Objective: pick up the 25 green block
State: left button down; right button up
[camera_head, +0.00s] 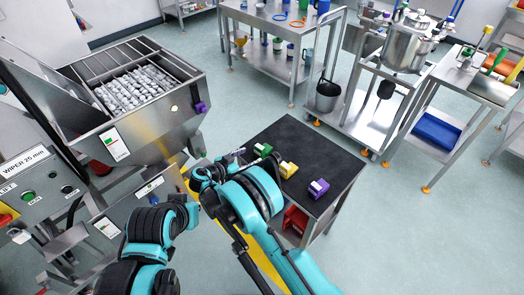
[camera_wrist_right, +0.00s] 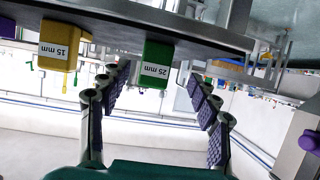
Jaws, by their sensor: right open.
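The green block (camera_head: 263,150) stands on the dark top of a small table (camera_head: 298,142), at the left end of a diagonal row of blocks. In the right wrist view, which looks upside down, the green block (camera_wrist_right: 157,68) shows its "25 mm" label. My right gripper (camera_head: 229,159) is just left of it in the head view, partly hidden by my own wrist. In the wrist view its two fingers (camera_wrist_right: 159,84) are spread and empty, with the block appearing between their tips. I cannot see contact. My left arm shows at the lower left; its gripper is not visible.
A yellow block (camera_head: 288,169), labelled "15 mm" in the wrist view (camera_wrist_right: 62,45), stands beside the green one, with a purple block (camera_head: 319,188) beyond. A steel hopper machine (camera_head: 160,128) is close on the left. The table's far right part is clear.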

aim_at(257, 153)
jog(key=b+x, duration=0.1)
jog(key=x, duration=0.1)
jog(key=shift+w+d+f, duration=0.2)
jog(key=shift+d, duration=0.1)
jog(key=x, duration=0.1)
jog(key=b+x, duration=0.1)
jog(key=x, duration=0.1)
jog(key=b+x, duration=0.1)
jog(key=x, duration=0.1)
jog(key=shift+d+r, duration=0.25)
jog(key=shift+r, duration=0.1)
jog(key=c, duration=1.3)
